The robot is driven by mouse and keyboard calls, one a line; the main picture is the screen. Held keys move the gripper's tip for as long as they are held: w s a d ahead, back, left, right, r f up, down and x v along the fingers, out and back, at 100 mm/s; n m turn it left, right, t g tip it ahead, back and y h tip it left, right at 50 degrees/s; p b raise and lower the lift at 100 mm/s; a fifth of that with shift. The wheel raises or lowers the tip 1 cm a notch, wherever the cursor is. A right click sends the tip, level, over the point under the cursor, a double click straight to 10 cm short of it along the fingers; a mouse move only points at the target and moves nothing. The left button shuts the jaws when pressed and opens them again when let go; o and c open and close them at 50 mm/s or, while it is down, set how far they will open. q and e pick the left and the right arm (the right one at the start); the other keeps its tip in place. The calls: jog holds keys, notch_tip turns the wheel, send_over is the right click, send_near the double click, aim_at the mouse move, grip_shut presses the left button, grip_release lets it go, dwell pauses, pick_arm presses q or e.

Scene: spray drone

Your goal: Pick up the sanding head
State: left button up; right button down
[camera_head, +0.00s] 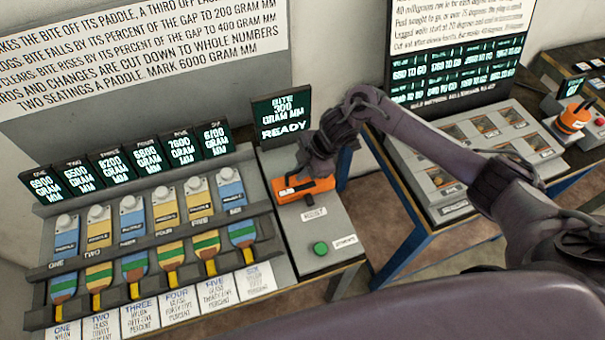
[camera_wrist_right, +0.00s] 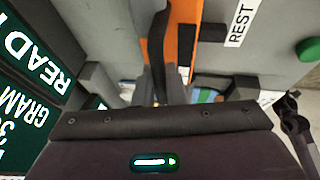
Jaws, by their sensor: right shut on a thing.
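The orange sanding head (camera_head: 296,191), with dark parts and a small white label, is at the grey box (camera_head: 330,227) in the middle of the head view. My right gripper (camera_head: 318,176) reaches down over it from above and is shut on it. In the right wrist view the orange body (camera_wrist_right: 182,45) lies just beyond my right gripper (camera_wrist_right: 160,90), with a dark strip along it. I cannot tell whether the head touches the box top. My left gripper is not in view.
A rack (camera_head: 150,250) of several blue and yellow paddles stands at the left. A screen (camera_head: 280,117) reads READY behind the box. Another orange device (camera_head: 574,117) sits far right. A panelled bench (camera_head: 455,165) stands under my right arm.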

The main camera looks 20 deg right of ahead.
jog(key=r+b, duration=0.1)
jog(key=r, duration=0.3)
jog(key=r+b, duration=0.1)
jog(key=r, duration=0.4)
jog(key=shift+w+r, duration=0.2)
jog(key=shift+r, duration=0.05)
notch_tip(320, 180, up, 10)
jog(key=p, duration=0.1)
jog(key=shift+s+r, duration=0.15)
jog(key=shift+r, duration=0.1)
